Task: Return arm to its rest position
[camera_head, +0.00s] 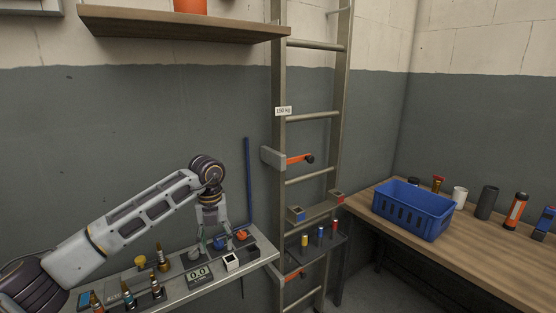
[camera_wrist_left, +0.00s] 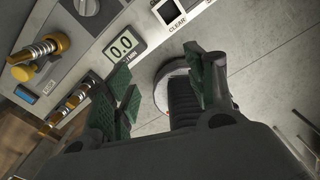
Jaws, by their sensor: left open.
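My left arm (camera_head: 140,213) comes in from the left and bends down at the wrist. My left gripper (camera_head: 213,243) points down over the far part of the narrow bench panel (camera_head: 212,283). In the left wrist view its two green-padded fingers (camera_wrist_left: 163,88) stand apart with nothing seen held between them. Part of my base seems to show below them, past the panel edge. My right gripper is in neither view.
The panel carries several brass fittings (camera_head: 162,257) and a "0.0" display (camera_head: 199,276). A metal ladder (camera_head: 278,200) stands behind, with an orange-handled lever (camera_head: 298,160). A blue crate (camera_head: 412,218) sits on the wooden table (camera_head: 480,262) at right. A shelf (camera_head: 180,25) hangs above.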

